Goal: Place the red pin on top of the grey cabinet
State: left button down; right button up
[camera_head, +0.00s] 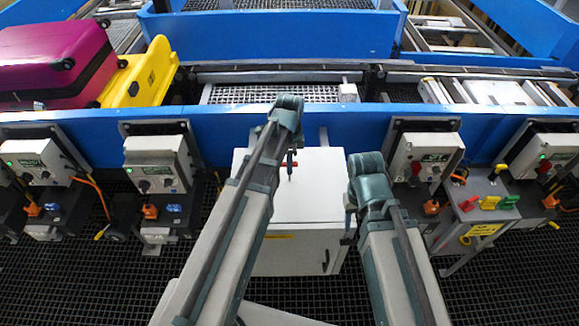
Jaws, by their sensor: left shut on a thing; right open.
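The grey cabinet (312,205) is a pale box in the middle, below the blue conveyor frame. My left gripper (290,163) points down over the rear part of the cabinet top. It is shut on the red pin (296,164), whose red shows on both sides of the fingers. I cannot tell whether the pin touches the top or hangs just above it. My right gripper (350,203) is by the cabinet's right edge, mostly hidden behind its own arm, and is open. My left arm covers the cabinet's left part.
Red (469,204), yellow (489,202) and green (508,202) handles stand on a grey stand at right. Control boxes line the blue frame (240,122) on both sides. A yellow case (148,75) and a magenta suitcase (50,60) lie at upper left.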

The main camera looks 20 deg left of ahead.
pick_arm(q)
jog(key=shift+f, duration=0.2)
jog(key=c, duration=0.8)
grip_release()
jog(key=shift+r, duration=0.1)
jog(key=shift+r, duration=0.15)
notch_tip(320, 180, up, 12)
jog(key=p, duration=1.2)
jog(key=s+d+n, duration=0.3)
jog(key=s, duration=0.2)
jog(key=s+d+n, duration=0.4)
jog(key=s, duration=0.1)
jog(key=s+d+n+y, duration=0.1)
jog(key=s+d+n, duration=0.2)
jog(key=s+n, duration=0.1)
jog(key=shift+s+d, duration=0.4)
jog(key=shift+s, duration=0.3)
